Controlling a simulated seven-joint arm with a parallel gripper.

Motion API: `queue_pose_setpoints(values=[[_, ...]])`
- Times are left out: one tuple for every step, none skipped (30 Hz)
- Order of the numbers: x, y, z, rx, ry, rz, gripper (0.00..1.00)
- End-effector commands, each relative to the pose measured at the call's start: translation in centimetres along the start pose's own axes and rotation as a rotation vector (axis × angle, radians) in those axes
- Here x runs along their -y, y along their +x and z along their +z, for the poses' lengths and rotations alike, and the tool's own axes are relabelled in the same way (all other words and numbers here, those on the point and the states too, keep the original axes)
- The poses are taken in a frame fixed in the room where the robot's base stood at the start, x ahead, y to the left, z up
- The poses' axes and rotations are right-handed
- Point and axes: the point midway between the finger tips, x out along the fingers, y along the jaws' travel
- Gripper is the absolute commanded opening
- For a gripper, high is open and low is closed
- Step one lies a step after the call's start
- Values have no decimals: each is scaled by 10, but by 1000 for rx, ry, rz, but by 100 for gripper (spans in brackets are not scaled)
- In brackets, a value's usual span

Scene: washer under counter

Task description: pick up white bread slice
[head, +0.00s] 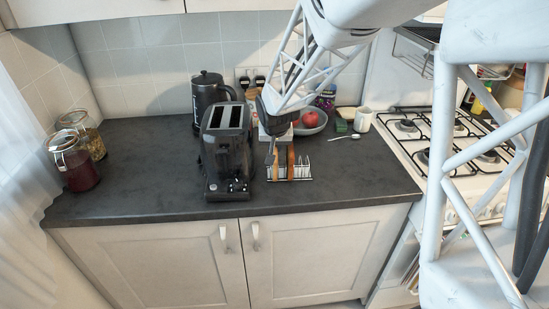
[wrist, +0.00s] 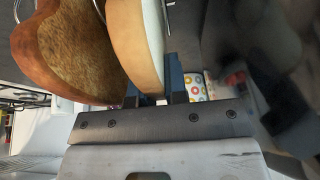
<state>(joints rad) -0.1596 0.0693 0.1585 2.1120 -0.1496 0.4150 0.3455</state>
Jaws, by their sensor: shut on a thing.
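The white bread slice (wrist: 146,40), with a tan crust and a pale face, stands on edge between the blue fingertips of my gripper (wrist: 154,90) in the wrist view. My gripper is shut on it. A browner slice (wrist: 75,50) stands close to its left in that view. In the head view my gripper (head: 273,143) points down over the wire toast rack (head: 302,168) on the counter. Two upright slices (head: 291,162) show at the rack, partly hidden by the gripper; I cannot tell surely which is the white one there.
A black toaster (head: 227,150) stands just left of the rack, with a dark kettle (head: 207,92) behind. A bowl with a red fruit (head: 310,120) sits behind right. The gas hob (head: 440,140) is at right. Two jars (head: 75,165) stand far left; the counter between is clear.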

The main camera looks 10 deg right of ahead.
Motion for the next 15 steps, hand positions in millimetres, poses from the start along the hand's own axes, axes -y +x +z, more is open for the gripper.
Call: queue_pose_setpoints(values=[[0,0,0,0,0,0,0],[0,0,0,0,0,0,0],[0,0,0,0,0,0,0],[0,-1,0,0,0,0,0],[0,-1,-1,0,0,0,0],[0,-2,-1,0,0,0,0],[0,-3,-2,-1,0,0,0],[0,-5,-2,-1,0,0,0],[0,-7,-3,-1,0,0,0],[0,-9,-4,-2,0,0,0],[0,-11,-5,-2,0,0,0],[0,-15,-7,-2,0,0,0],[0,-18,-8,-2,0,0,0],[1,-22,-9,-2,0,0,0],[1,-27,-11,-2,0,0,0]])
